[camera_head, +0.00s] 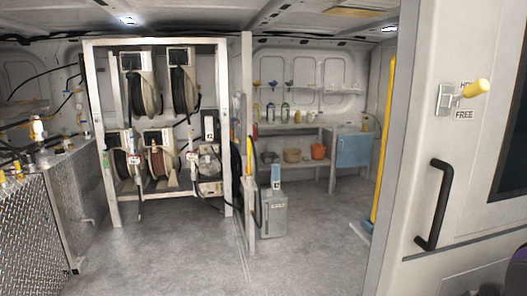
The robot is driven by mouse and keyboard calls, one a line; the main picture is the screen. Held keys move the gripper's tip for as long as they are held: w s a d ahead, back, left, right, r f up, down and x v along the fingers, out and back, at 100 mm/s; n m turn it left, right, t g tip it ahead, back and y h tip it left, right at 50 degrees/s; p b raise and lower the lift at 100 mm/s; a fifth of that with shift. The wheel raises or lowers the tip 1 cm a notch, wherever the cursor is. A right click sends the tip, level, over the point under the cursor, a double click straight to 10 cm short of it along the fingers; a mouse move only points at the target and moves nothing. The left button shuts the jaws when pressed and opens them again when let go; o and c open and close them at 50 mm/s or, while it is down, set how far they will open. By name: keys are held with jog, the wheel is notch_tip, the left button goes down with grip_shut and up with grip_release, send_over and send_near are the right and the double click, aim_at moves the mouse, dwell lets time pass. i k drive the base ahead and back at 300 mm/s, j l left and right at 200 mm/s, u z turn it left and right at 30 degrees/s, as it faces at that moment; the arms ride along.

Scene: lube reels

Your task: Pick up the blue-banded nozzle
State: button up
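A white-framed rack (229,130) holds several hose reels, with two black ones (145,92) on top and a brown one (158,163) below left of centre. Small dispensing nozzles hang at the front of the rack around mid-height. One (134,158) shows a reddish patch, and another pale one (192,158) is to its right. They are too small for me to tell which has a blue band. All are well away from me, inside the compartment. My gripper is not in view.
An open door panel (420,150) with a black handle (434,205) fills the right. A diamond-plate cabinet (30,225) stands at left. A grey box (273,213) with a blue item on top stands beside a white post. The middle floor (180,250) is clear.

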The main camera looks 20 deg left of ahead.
aim_at(133, 161)
jog(key=u, duration=0.4)
jog(key=l+u, duration=0.1)
jog(key=u, duration=0.3)
jog(key=k+u, duration=0.1)
jog(key=u, duration=0.65)
jog(key=i+u, duration=0.2)
jog(key=i, duration=1.7)
jog(key=i+j, duration=0.1)
jog(key=i, duration=3.5)
jog(key=i+z, duration=0.3)
jog(key=i, duration=0.25)
jog(key=i+j+z, duration=0.1)
jog(key=i+z, duration=0.2)
jog(key=i, duration=0.2)
